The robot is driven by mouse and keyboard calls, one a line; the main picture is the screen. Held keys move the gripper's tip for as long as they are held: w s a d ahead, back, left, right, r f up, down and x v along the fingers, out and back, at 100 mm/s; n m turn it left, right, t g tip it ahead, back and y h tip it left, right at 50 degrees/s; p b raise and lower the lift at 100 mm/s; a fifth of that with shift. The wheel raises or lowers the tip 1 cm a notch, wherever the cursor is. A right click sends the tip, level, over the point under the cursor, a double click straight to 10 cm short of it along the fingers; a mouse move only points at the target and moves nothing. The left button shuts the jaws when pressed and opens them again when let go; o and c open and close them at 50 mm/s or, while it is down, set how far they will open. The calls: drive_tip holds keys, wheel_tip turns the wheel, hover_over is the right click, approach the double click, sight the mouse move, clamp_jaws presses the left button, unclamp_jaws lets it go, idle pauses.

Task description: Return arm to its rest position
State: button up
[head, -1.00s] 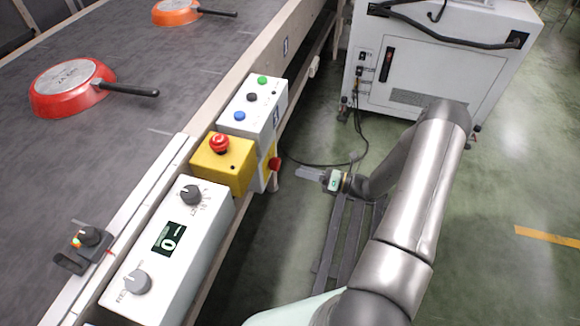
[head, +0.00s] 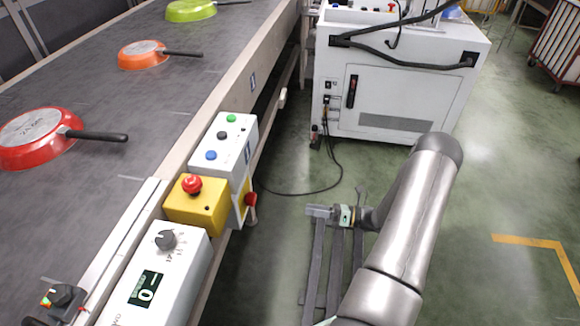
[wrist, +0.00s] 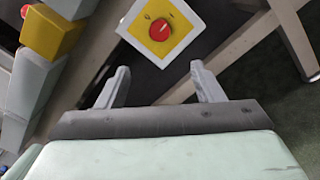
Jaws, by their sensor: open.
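My gripper (head: 318,211) is low beside the conveyor in the head view, past the end of my bent arm, over the dark rails on the floor. In the wrist view my gripper (wrist: 160,82) shows two grey fingers spread apart with nothing between them. Beyond the fingertips in that view is a yellow and white box with a red knob (wrist: 159,29). The fingers appear apart from it.
The conveyor (head: 95,185) fills the left, with red (head: 40,138), orange (head: 143,55) and green (head: 190,10) pans upside down. Control boxes with a red emergency button (head: 192,184) line its edge. A white cabinet (head: 400,90) stands behind; open green floor (head: 500,190) lies right.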

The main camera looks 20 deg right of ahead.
drive_tip(key=s+a+r+n+g+h+p, duration=0.1)
drive_tip(key=s+a+r+n+g+p, duration=0.15)
drive_tip(key=a+r+n+g, duration=0.4)
drive_tip(key=s+a+r+n+g+h+p, duration=0.2)
drive_tip(key=r+n+p, duration=0.15)
drive_tip(key=r, duration=0.55)
drive_tip(key=s+a+r+n+g+h+p, duration=0.1)
drive_tip(key=s+a+r+n+g+p, duration=0.15)
drive_tip(key=a+r+n+g, duration=0.3)
drive_tip(key=s+a+r+n+t+h+p, duration=0.1)
drive_tip(key=s+r+n+t+h+p, duration=0.1)
drive_tip(key=s+r+n+h+p, duration=0.3)
drive_tip(key=s+a+r+n+t+h+p, duration=0.1)
drive_tip(key=s+r+n+h+p, duration=0.4)
drive_tip(key=r+n, duration=0.8)
wheel_tip(320, 180, up, 4)
drive_tip(key=s+t+h, duration=0.1)
drive_tip(key=s, duration=0.1)
drive_tip(key=shift+s+a, duration=0.3)
drive_tip(key=shift+s, duration=0.05)
